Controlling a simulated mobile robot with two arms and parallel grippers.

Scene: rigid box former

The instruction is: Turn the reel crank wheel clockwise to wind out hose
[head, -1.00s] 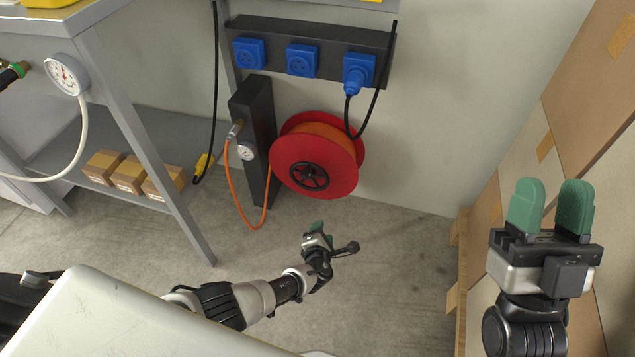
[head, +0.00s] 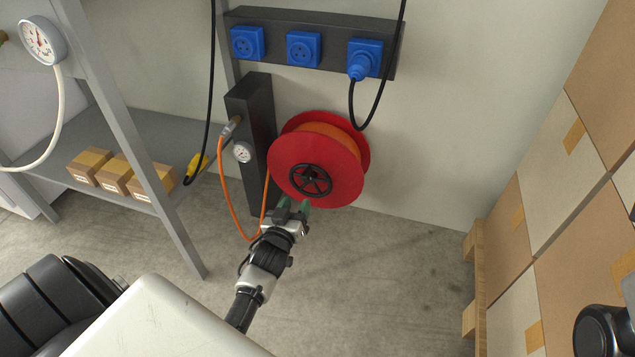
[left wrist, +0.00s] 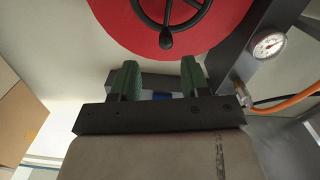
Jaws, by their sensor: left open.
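The red hose reel (head: 345,180) with orange hose wound on it is mounted low on the wall. Its black spoked crank wheel (head: 311,181) sits at the centre of the red disc. In the left wrist view the crank wheel (left wrist: 187,20) shows at the top, with its handle knob (left wrist: 166,40) pointing toward my gripper. My left gripper (head: 293,206) is just below the crank wheel, at the reel's lower edge. In the left wrist view its green fingers (left wrist: 160,80) are apart, with nothing gripped between them. My right gripper is out of view; only part of that arm shows.
A black post (head: 250,130) with a gauge (head: 242,152) and an orange hose (head: 224,190) stands left of the reel. A socket strip (head: 275,40) with a hanging black cable is above. Stacked cartons (head: 550,190) stand at right. The floor between is clear.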

